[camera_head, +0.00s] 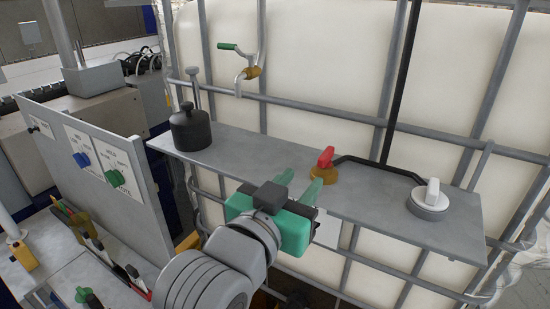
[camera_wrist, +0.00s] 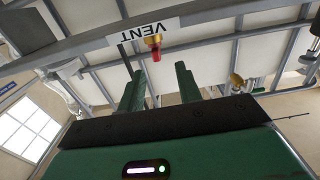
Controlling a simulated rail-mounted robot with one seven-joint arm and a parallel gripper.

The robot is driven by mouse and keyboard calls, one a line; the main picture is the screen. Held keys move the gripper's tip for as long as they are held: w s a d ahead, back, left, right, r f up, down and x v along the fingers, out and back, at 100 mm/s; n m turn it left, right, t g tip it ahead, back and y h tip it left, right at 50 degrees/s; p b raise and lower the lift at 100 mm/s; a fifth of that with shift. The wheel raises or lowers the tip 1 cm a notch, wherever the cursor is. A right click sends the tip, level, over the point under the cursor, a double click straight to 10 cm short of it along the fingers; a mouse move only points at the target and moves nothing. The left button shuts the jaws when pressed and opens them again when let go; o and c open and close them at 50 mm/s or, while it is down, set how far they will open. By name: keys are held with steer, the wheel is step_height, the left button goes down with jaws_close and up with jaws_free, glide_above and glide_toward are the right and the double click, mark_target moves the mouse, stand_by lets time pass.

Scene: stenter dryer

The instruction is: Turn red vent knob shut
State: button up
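The red vent knob (camera_head: 326,157) sits on a brass-coloured base (camera_head: 323,174) on the grey shelf (camera_head: 240,155). In the wrist view the knob (camera_wrist: 156,55) shows beyond my fingertips, below a white label reading VENT (camera_wrist: 142,33). My gripper (camera_head: 299,184) has green fingers and is open and empty. It is just left of and in front of the knob, apart from it as far as I can tell. In the wrist view the gap between the fingers (camera_wrist: 158,76) lies in line with the knob.
A black weight (camera_head: 190,130) stands at the shelf's left. A caged white tank (camera_head: 320,50) is behind. A panel with blue and green knobs (camera_head: 114,178) stands left.

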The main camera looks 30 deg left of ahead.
mark_target(320, 163)
steer(key=w, duration=0.2)
steer(key=w+p, duration=0.1)
steer(key=w, duration=0.5)
steer(key=shift+d+p, duration=0.25)
steer(key=shift+p, duration=0.15)
jaws_close()
